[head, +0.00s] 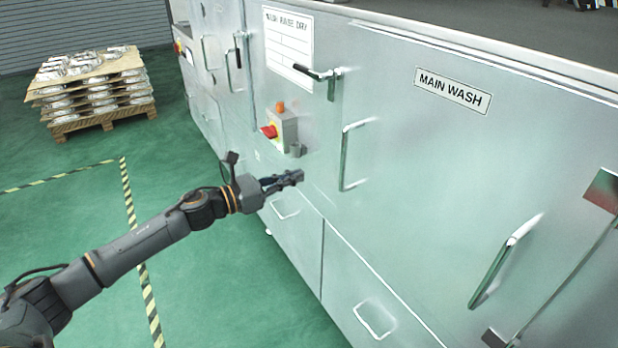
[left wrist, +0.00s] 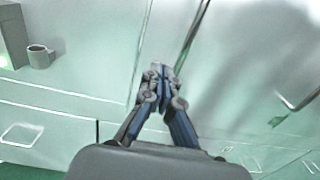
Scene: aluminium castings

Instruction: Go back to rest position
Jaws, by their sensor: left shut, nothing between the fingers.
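My left gripper (head: 291,179) is stretched out in front of the pale metal washing machine (head: 400,170). It is shut and empty. In the left wrist view the closed fingertips (left wrist: 163,75) point at the machine's panels. In the head view the fingers are left of a vertical door handle (head: 345,158) and below a control box with a red knob (head: 281,130). Whether they touch the panel I cannot tell. My right gripper is not in view.
A black-handled latch (head: 318,76) and more bar handles (head: 495,265) stick out from the machine. A pallet of castings (head: 97,88) stands at the far left. Yellow-black tape (head: 133,215) marks the green floor, which is open left of the machine.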

